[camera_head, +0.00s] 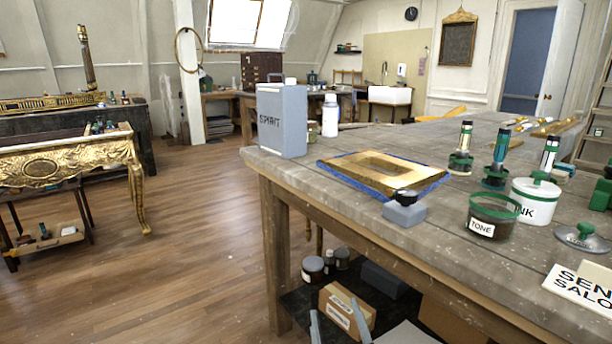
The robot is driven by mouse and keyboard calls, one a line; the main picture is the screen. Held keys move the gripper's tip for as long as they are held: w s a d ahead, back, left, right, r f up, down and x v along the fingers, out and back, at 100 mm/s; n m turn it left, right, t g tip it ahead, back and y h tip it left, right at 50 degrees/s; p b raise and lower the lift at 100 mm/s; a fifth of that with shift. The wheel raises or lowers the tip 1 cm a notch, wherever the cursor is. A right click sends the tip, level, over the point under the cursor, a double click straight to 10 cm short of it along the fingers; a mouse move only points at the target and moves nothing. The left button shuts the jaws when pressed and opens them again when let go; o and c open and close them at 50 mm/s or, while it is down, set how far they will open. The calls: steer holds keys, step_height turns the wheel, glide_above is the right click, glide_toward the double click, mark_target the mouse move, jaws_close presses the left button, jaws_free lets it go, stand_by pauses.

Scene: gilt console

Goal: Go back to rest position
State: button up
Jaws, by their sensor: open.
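My gripper (334,308) shows at the bottom edge of the head view as two grey fingers, spread apart. The gap between them looks empty; a cardboard box (347,306) on the low shelf shows behind it. The fingers appear in front of the workbench's (440,262) underside, left of its front edge in the picture. The rest of my arm is mostly cut off below the picture.
On the workbench are a grey SPIRIT can (282,122), a gilt frame (350,172) on a blue cloth, a grey block (404,208), a TONE jar (492,216) and an INK pot (533,202). A gilt console (60,165) stands left. Wooden floor (185,255) between is clear.

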steer(key=s+d+f+m+g+h, duration=0.1)
steer(key=s+d+f+m, duration=0.3)
steer(key=s, duration=1)
steer(key=s+d+f+n+g, duration=0.15)
steer(key=s+d, duration=0.45)
steer(key=s, duration=0.8)
steer(key=s+d+f+m+g+h, duration=0.15)
steer(key=s+d+f, duration=0.3)
steer(key=s, duration=0.95)
step_height(320, 180, up, 22)
steer(key=p, duration=2)
steer(key=shift+w+f+m+p, duration=0.25)
steer(key=shift+m+p, duration=0.05)
steer(key=shift+m, duration=0.1)
